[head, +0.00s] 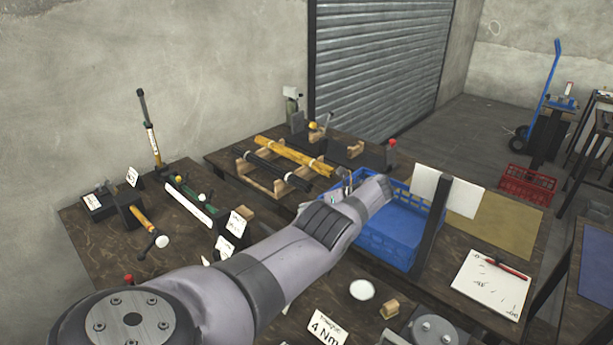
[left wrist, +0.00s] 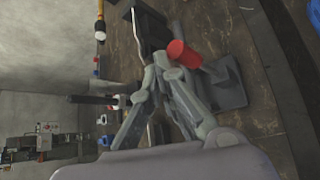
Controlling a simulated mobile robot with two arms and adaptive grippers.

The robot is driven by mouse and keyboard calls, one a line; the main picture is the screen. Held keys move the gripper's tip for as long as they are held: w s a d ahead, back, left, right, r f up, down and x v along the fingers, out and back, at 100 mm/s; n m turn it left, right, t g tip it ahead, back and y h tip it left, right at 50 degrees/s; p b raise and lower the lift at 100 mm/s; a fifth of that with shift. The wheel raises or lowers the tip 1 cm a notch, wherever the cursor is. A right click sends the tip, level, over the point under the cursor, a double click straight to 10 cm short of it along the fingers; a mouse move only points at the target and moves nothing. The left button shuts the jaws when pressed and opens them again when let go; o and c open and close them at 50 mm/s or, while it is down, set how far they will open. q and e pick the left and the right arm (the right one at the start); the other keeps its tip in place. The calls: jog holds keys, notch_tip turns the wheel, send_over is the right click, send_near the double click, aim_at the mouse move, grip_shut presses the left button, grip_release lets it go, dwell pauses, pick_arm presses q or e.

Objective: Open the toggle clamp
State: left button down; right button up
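In the left wrist view, a red handle (left wrist: 183,53) stands at an angle over a grey base plate (left wrist: 226,84) on the dark wooden table; it appears to be the toggle clamp. My left gripper (left wrist: 159,70) is right beside it, its fingertips drawn close together at the handle's left. The red handle is not between the fingers; whether they touch it I cannot tell. I cannot clearly identify the clamp there. My right gripper is not in view.
In the head view a blue crate (head: 386,247) stands right beside my forearm. Black and yellow bars (head: 294,157) lie on wooden rests behind it. Several tools and label cards crowd the left table (head: 100,241). A notepad (head: 490,284) lies at the right.

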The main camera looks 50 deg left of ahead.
pick_arm(q)
jog(key=shift+w+d, duration=0.15)
jog(key=v, duration=0.7)
jog(key=shift+d, duration=0.1)
dwell(0.3)
